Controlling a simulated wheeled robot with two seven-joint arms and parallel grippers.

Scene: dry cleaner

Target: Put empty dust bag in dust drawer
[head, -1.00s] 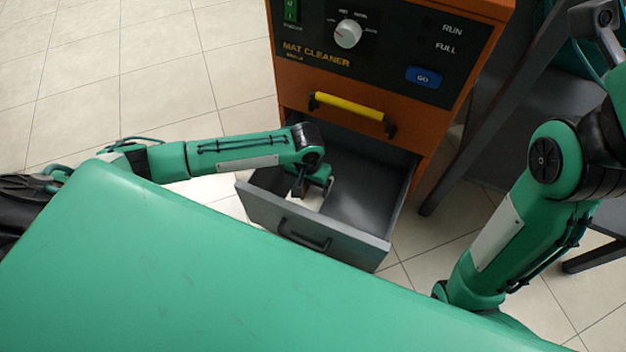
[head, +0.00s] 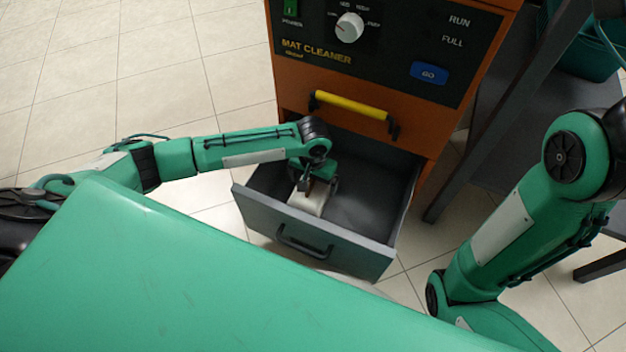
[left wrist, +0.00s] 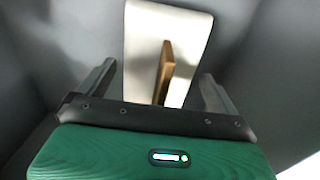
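The dust drawer (head: 365,238) is pulled out of the orange mat cleaner and is dark grey inside. The white dust bag (head: 309,204) is inside it, toward the left. In the left wrist view the bag (left wrist: 145,45) is pale with a brown tab (left wrist: 165,70) standing up from it. My left gripper (head: 308,186) reaches into the drawer above the bag. In the left wrist view its fingers (left wrist: 157,72) are spread apart, with the bag and tab between and beyond them, not clamped. My right arm shows at the right, but its gripper is outside the view.
The mat cleaner's orange front (head: 430,128) rises behind the drawer, with a yellow handle (head: 350,106) above it. The drawer walls stand close around my left gripper. A dark table or stand is at the right. The tiled floor (head: 90,95) at the left is clear.

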